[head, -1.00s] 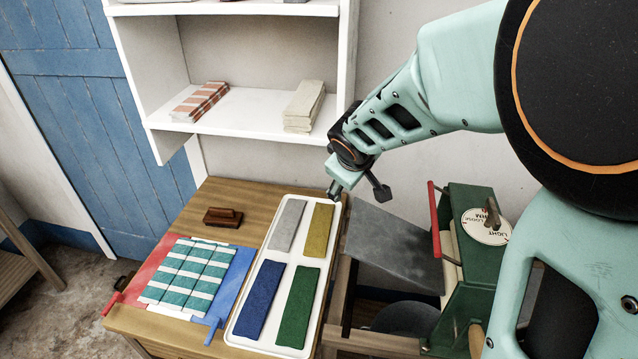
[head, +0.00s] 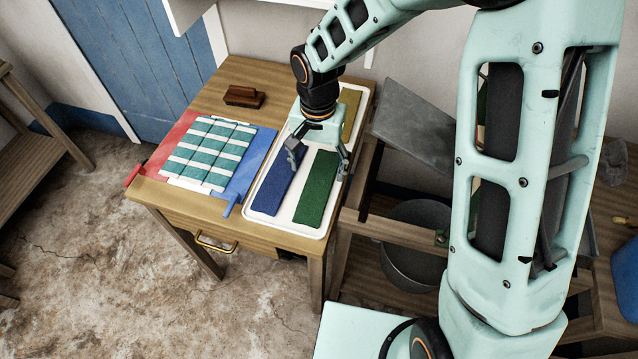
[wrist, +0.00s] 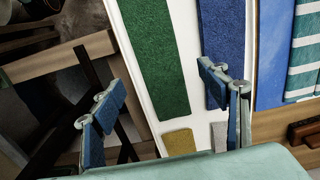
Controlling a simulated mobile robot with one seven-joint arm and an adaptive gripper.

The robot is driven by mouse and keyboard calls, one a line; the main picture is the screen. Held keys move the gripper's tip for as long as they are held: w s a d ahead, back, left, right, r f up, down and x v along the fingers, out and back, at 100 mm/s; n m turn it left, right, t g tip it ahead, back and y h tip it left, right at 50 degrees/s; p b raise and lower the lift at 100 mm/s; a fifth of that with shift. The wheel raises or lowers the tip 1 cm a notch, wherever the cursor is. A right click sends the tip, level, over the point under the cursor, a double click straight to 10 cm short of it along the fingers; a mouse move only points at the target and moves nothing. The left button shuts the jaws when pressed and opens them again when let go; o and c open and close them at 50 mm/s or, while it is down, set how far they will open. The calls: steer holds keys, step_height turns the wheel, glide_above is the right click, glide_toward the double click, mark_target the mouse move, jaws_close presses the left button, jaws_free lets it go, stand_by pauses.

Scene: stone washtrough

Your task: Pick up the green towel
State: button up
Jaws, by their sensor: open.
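The green towel (head: 316,190) lies folded in a long strip at the near right of a white tray (head: 245,212). In the wrist view the green towel (wrist: 153,55) lies ahead of and between the fingers. My gripper (head: 318,157) is open and empty, above the far end of the green towel, with one finger over the blue towel (head: 275,187) and the other near the tray's right edge. It also shows in the wrist view (wrist: 163,105). No contact with the towel is visible.
In the tray, a mustard towel (head: 351,112) lies at the far right and a grey towel (wrist: 219,136) beside it. A teal-and-white striped cloth (head: 208,152) lies left on a red and blue board. A brown brush (head: 244,96) sits behind. A grey slab (head: 415,130) slopes at right.

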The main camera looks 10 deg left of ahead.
mark_target(318, 184)
steer(key=shift+d+f, duration=0.1)
steer(key=shift+f, duration=2.75)
steer(key=shift+c, duration=0.6)
steer(key=shift+s, duration=0.1)
steer(key=c, duration=1.4)
steer(key=shift+r, duration=0.1)
